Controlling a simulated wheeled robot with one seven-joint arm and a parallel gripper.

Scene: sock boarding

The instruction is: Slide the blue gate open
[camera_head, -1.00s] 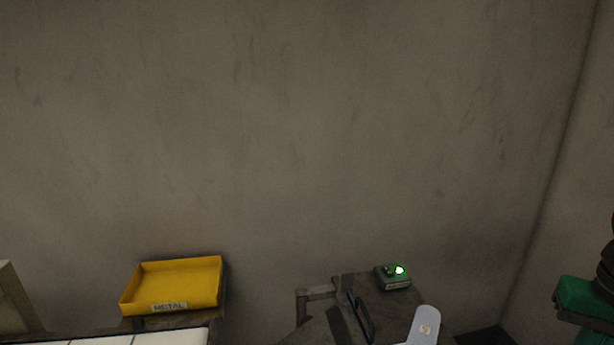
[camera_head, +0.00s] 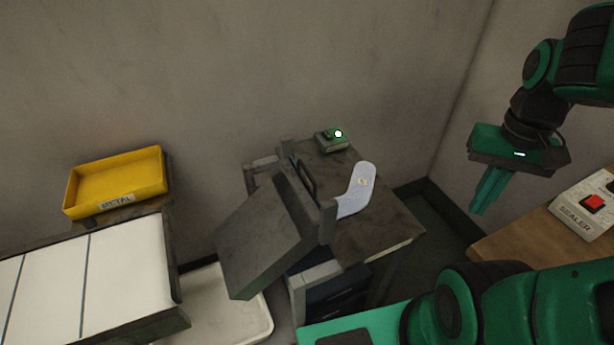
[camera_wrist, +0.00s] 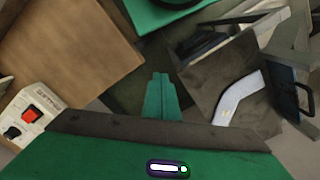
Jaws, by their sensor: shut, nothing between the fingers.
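A dark upright panel with a black loop handle (camera_head: 306,180) stands on the grey table, at the top edge of a tilted grey chute. It looks dark blue-grey, and I cannot tell for sure that it is the blue gate. In the wrist view the handle (camera_wrist: 299,101) shows at the right edge. A pale blue sock-shaped piece (camera_head: 357,190) lies flat on the table just right of the panel; it also shows in the wrist view (camera_wrist: 238,98). My green gripper (camera_head: 484,196) is shut and empty, in the air well right of the panel and the table.
A small box with a lit green lamp (camera_head: 333,140) sits at the table's back. A yellow tray marked METAL (camera_head: 115,199) and a white belt (camera_head: 125,260) are at left. A sealer box with a red button (camera_head: 590,205) stands on a wooden bench (camera_head: 525,240) at right.

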